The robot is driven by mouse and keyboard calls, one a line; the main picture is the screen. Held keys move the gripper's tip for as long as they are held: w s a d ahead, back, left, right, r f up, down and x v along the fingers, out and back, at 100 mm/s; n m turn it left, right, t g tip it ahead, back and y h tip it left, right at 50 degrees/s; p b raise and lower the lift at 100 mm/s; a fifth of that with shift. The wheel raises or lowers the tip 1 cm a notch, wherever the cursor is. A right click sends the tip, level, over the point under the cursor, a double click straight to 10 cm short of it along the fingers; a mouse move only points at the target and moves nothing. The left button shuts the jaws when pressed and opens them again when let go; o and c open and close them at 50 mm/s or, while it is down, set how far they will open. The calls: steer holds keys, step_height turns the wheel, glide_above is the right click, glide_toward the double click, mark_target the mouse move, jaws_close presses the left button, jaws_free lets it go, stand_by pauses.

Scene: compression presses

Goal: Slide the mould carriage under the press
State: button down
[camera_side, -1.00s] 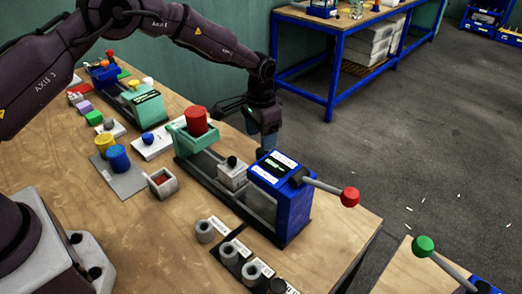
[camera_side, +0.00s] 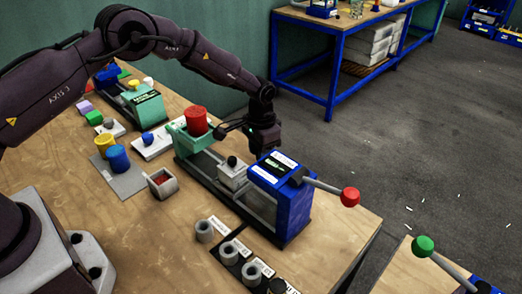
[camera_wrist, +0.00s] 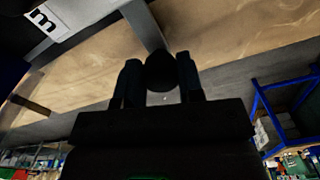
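The mould carriage looks to be the grey block (camera_side: 231,177) with a black knob (camera_side: 232,161) on top. It sits on the rail (camera_side: 203,167) between the green end stand (camera_side: 190,143) and the blue press (camera_side: 292,205), outside the press frame. My gripper (camera_side: 264,141) is low behind the rail, right of the carriage; its fingertips are hidden in the side view. In the wrist view my gripper (camera_wrist: 159,68) has its fingers apart, with a dark round knob (camera_wrist: 160,72) showing between them. I cannot tell whether they touch it.
A red cylinder (camera_side: 196,121) stands on the green stand. The press lever with a red knob (camera_side: 349,197) sticks out right. Grey cups (camera_side: 228,253) line the front. Blue (camera_side: 118,158) and yellow (camera_side: 104,146) cylinders and an open grey box (camera_side: 162,182) lie left.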

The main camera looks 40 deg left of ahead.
steer(key=d, duration=0.8)
steer(key=shift+d, duration=0.2)
steer(key=c, duration=0.8)
jaws_free()
steer(key=shift+o, duration=0.2)
step_height(320, 180, up, 13)
